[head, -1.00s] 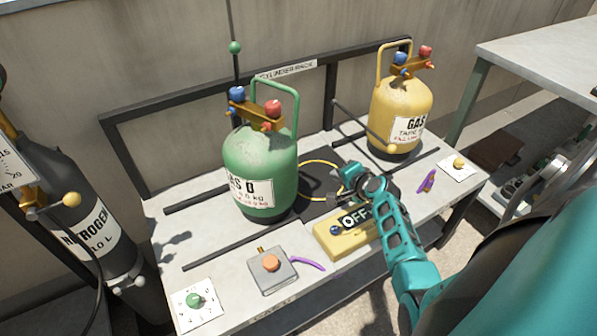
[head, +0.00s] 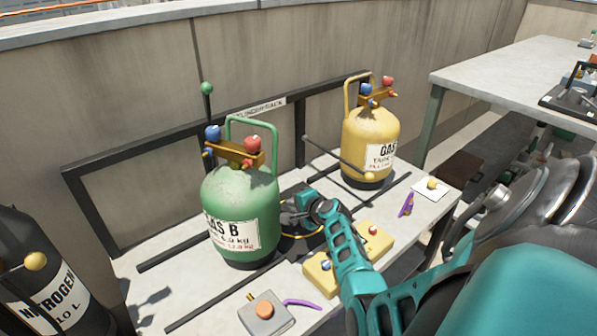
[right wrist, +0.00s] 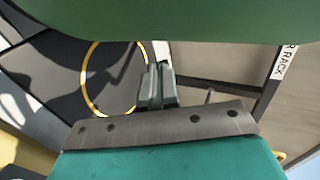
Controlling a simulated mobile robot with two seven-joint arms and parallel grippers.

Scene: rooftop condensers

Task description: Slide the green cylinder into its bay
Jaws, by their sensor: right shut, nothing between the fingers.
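The green cylinder (head: 240,208) stands upright on the bench, just left of a yellow ring (head: 303,235) on a dark patch. In the right wrist view its green side (right wrist: 180,18) fills the top, and the ring (right wrist: 84,75) shows at the left. My right gripper (head: 288,214) is low, at the cylinder's right side. In the right wrist view its fingers (right wrist: 157,88) are together and hold nothing. I cannot tell whether they touch the cylinder. A rod with a green ball (head: 206,88) stands upright behind the cylinder. My left gripper is not in view.
A yellow cylinder (head: 370,140) stands at the right behind a rod with a yellow ball (head: 368,177). Dark rails cross the bench. A yellow box (head: 378,240) and a grey box with an orange button (head: 266,314) lie in front. A black nitrogen cylinder (head: 45,300) is at the left.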

